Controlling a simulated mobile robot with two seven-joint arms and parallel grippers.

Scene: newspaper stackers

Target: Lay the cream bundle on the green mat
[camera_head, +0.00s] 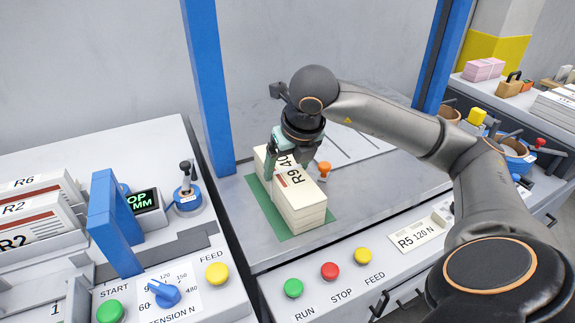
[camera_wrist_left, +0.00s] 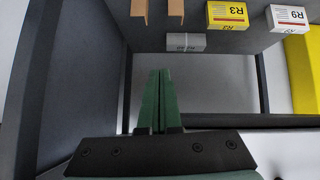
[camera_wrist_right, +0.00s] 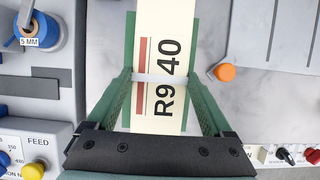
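The cream bundle (camera_head: 299,197), marked R9 40 with a red stripe, is over the green mat (camera_head: 265,203); it looks laid flat on it, with green showing along its sides. In the right wrist view a pale band crosses the bundle (camera_wrist_right: 158,110). My right gripper (camera_head: 299,155) is above it, fingers pointing down. In the right wrist view one finger of that gripper (camera_wrist_right: 160,78) is on each side of the bundle, very close to its long edges; whether they press on it I cannot tell. My left gripper (camera_wrist_left: 158,75) is shut and empty, outside the head view.
An orange knob (camera_head: 324,169) stands just right of the bundle. A blue post (camera_head: 207,85) rises at back left. RUN, STOP and FEED buttons (camera_head: 329,270) line the front. In the left wrist view, a yellow R3 pack (camera_wrist_left: 228,15) and a white R9 pack (camera_wrist_left: 288,18) lie beyond the fingers.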

